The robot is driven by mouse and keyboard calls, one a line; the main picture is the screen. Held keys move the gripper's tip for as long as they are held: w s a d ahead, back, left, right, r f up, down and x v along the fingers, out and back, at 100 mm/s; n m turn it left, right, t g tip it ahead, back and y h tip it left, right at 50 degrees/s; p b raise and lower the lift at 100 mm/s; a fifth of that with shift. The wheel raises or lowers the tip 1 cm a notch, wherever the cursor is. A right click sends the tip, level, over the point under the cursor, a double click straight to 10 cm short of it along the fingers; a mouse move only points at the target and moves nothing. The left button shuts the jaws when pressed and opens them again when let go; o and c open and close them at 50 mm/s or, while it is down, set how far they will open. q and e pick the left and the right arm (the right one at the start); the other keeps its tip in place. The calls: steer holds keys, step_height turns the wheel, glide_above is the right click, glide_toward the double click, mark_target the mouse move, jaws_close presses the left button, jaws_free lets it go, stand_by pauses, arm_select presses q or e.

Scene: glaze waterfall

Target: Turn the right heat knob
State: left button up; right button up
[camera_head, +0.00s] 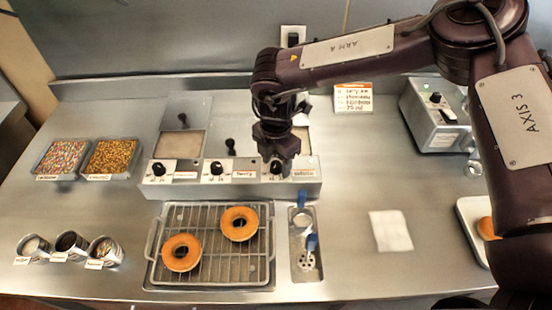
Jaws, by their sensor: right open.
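A steel heater unit (232,190) has a row of black knobs on white plates along its front. The left knob (159,169) and the middle knob (216,168) are in plain view. The right heat knob (277,168) shows just below the fingers of my right gripper (278,157). That gripper points down and is open over the right knob. I cannot tell whether its fingers touch the knob. The arm and gripper hide part of the unit's right side. My left gripper is out of view.
A wire rack (212,250) with two orange-brown rings (181,253) stands in front. Topping trays (110,157) and small cups (70,244) are at left. A grey box (436,112) stands at right. The counter around the white sheet (390,231) is clear.

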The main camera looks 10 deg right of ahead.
steer(key=c, duration=1)
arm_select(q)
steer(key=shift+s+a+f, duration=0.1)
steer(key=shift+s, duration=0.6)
arm_select(e)
steer(key=shift+o, duration=0.2)
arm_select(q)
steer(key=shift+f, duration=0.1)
arm_select(e)
steer(key=shift+n, duration=0.5)
steer(key=n+b, duration=0.1)
steer(key=n, duration=0.7)
steer(key=shift+b, duration=0.4)
steer(key=n+b, duration=0.1)
steer(key=n, duration=0.4)
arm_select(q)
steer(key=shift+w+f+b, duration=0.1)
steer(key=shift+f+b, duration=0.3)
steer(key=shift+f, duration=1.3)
arm_select(e)
steer(key=shift+n, duration=1.9)
steer(key=shift+r, duration=0.1)
